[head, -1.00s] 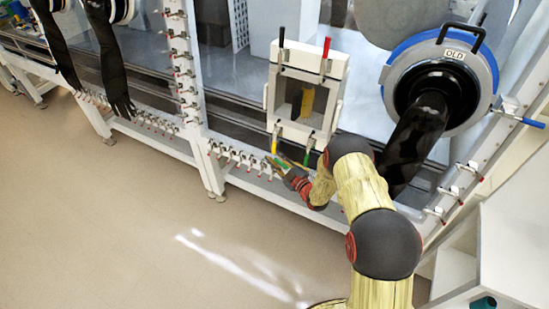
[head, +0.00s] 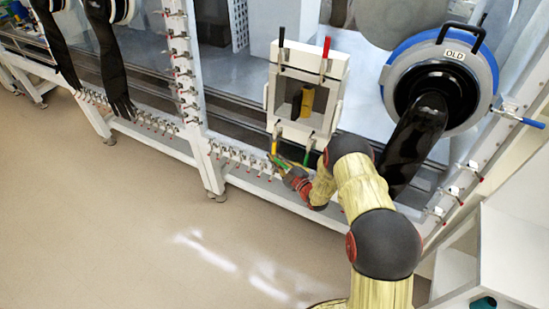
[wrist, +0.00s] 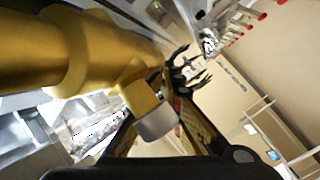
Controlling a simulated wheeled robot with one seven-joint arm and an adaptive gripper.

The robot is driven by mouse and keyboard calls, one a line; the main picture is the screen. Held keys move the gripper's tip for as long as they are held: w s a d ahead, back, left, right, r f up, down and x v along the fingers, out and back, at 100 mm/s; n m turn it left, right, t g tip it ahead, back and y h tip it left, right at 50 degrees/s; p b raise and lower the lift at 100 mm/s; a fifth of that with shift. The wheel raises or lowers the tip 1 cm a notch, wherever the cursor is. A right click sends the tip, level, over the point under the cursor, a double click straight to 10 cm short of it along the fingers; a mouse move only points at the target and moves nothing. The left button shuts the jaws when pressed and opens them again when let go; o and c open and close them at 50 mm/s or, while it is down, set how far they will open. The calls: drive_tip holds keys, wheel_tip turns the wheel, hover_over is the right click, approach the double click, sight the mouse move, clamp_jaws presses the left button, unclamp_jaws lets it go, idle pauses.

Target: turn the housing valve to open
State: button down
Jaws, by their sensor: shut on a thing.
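A white square housing (head: 284,128) with a window hangs on the front of the glovebox row. Levers stick out of it: black (head: 281,37) and red (head: 325,48) at the top, yellow (head: 275,142) and green (head: 307,150) at the bottom. My gripper (head: 278,162) is at the lower end of the yellow lever, below the housing. In the wrist view my gripper (wrist: 160,128) has its fingers around the grey end of a large gold-yellow bar (wrist: 100,50), which looks like the yellow lever close up. The exact contact is partly hidden.
A round port marked OLD (head: 455,55) with a black glove (head: 408,145) is right of the housing. A rail with several small taps (head: 240,157) runs along the frame left of my gripper. The floor (head: 110,220) in front is clear.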

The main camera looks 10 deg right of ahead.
drive_tip(key=shift+s+a+f+n+g+h+p, duration=0.1)
drive_tip(key=shift+f+n+g+h+p, duration=0.4)
drive_tip(key=shift+f+g, duration=0.45)
drive_tip(key=shift+s+a+f+n+g+h+p, duration=0.1)
drive_tip(key=shift+f+n+g+h+p, duration=0.2)
drive_tip(key=shift+f+n+g, duration=0.45)
drive_tip(key=shift+f, duration=0.2)
drive_tip(key=c, duration=1.9)
unclamp_jaws()
drive_tip(key=v, duration=1.2)
drive_tip(key=shift+w+r, duration=0.1)
drive_tip(key=shift+d+m, duration=0.1)
drive_tip(key=shift+m, duration=0.15)
